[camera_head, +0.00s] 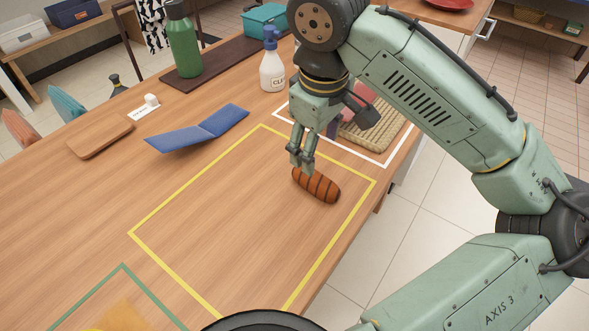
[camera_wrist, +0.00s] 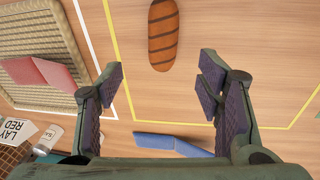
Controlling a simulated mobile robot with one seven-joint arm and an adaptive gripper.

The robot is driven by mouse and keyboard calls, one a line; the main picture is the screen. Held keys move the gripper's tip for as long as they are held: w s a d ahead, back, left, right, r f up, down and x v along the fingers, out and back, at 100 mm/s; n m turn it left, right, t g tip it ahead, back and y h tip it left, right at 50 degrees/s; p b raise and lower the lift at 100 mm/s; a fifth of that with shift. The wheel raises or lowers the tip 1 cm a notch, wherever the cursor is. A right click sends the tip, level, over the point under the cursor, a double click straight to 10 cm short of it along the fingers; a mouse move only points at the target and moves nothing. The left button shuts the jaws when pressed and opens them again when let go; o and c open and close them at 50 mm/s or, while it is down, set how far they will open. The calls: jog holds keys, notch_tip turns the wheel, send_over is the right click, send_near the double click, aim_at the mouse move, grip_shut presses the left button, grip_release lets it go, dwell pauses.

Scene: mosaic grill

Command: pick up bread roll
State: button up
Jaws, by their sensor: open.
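The bread roll (camera_head: 318,186) is brown with dark stripes across it. It lies on the table inside the yellow outline, near its right corner. In the wrist view the bread roll (camera_wrist: 163,33) shows at the top middle, ahead of the gap between the fingers. My gripper (camera_head: 302,160) is just above and beside the roll's upper left end in the head view. In the wrist view my gripper (camera_wrist: 160,82) has its fingers wide apart with nothing between them. I cannot tell whether a finger touches the roll.
A woven basket (camera_wrist: 32,75) with a pinkish-red item (camera_wrist: 45,75) stands in the white outline, close to my gripper. A blue folded object (camera_head: 198,130), a spray bottle (camera_head: 272,65), a green bottle (camera_head: 183,42) and a wooden board (camera_head: 99,139) stand farther left. The yellow outline's middle is clear.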

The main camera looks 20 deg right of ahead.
jog(key=shift+w+f, duration=0.1)
jog(key=shift+f, duration=0.35)
send_over(316, 179)
notch_tip(316, 179, down, 5)
jog(key=shift+a+r, duration=0.1)
notch_tip(316, 179, down, 5)
jog(key=shift+f+p, duration=0.1)
jog(key=shift+p, duration=0.3)
jog(key=c, duration=1.2)
